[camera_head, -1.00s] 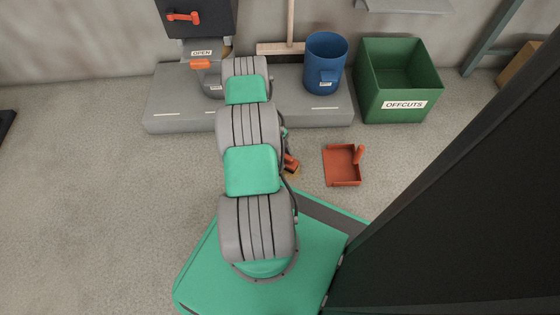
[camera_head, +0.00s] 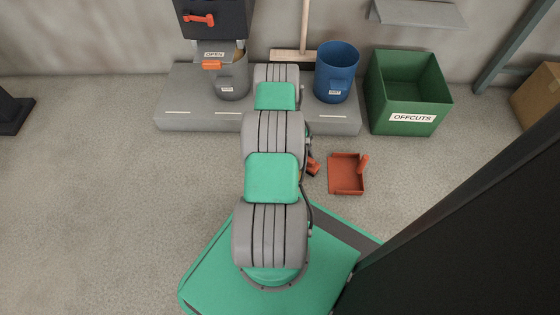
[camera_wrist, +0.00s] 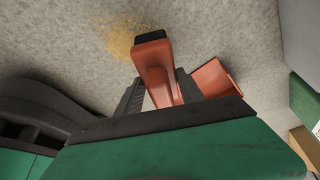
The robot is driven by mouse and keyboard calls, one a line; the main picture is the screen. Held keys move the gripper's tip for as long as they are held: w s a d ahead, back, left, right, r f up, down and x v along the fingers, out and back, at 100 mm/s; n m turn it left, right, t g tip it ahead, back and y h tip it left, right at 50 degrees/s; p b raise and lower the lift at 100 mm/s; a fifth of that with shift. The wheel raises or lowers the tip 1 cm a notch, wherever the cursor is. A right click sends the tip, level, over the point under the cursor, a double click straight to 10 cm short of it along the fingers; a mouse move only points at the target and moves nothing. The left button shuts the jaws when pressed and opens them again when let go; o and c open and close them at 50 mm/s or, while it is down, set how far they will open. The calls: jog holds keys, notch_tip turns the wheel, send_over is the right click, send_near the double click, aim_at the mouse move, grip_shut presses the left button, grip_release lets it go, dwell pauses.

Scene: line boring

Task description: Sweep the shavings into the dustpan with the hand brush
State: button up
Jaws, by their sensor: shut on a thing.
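My gripper (camera_wrist: 160,92) is shut on the orange hand brush (camera_wrist: 156,66), which sits between its two dark fingers and has a black end. In the head view only a small part of the brush (camera_head: 313,166) shows beside my arm. Tan shavings (camera_wrist: 118,38) lie scattered on the floor beyond and left of the brush in the wrist view; my arm hides them in the head view. The orange-red dustpan (camera_head: 346,178) lies on the floor just right of the brush. It also shows in the wrist view (camera_wrist: 218,76), partly behind a finger. Brush contact with the floor is unclear.
A grey plinth (camera_head: 190,119) along the wall carries a blue bin (camera_head: 337,75), a grey container (camera_head: 232,82) and a broom (camera_head: 303,30). A green OFFCUTS box (camera_head: 410,90) stands right of it. A dark panel (camera_head: 470,230) fills the lower right. Floor around the dustpan is clear.

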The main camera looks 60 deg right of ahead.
jog(key=shift+s+r+p, duration=0.1)
jog(key=shift+r+p, duration=1.35)
jog(key=shift+r, duration=1.15)
